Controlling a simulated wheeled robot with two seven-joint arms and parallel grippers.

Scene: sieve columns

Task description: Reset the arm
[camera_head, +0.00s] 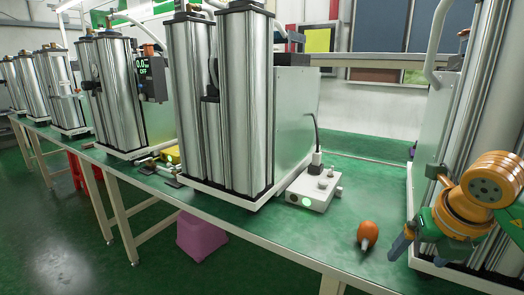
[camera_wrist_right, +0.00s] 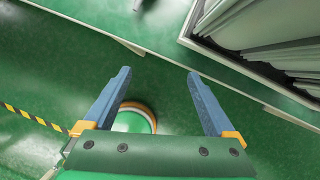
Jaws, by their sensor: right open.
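My right gripper (camera_head: 416,254) hangs at the lower right of the head view, over the right end of the green table (camera_head: 290,235). In the right wrist view its two blue-grey fingers (camera_wrist_right: 158,76) stand wide apart with nothing between their tips. A round green thing with a pale and orange rim shows beside the base of the left finger; I cannot tell what it is. My left gripper is in neither view.
An orange bulb-shaped thing (camera_head: 367,232) lies on the table left of my right gripper. A white box (camera_head: 313,191) with a plugged cable stands behind it. Tall silver columns (camera_head: 236,100) line the table, and another large column (camera_head: 472,105) rises close by my right arm.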

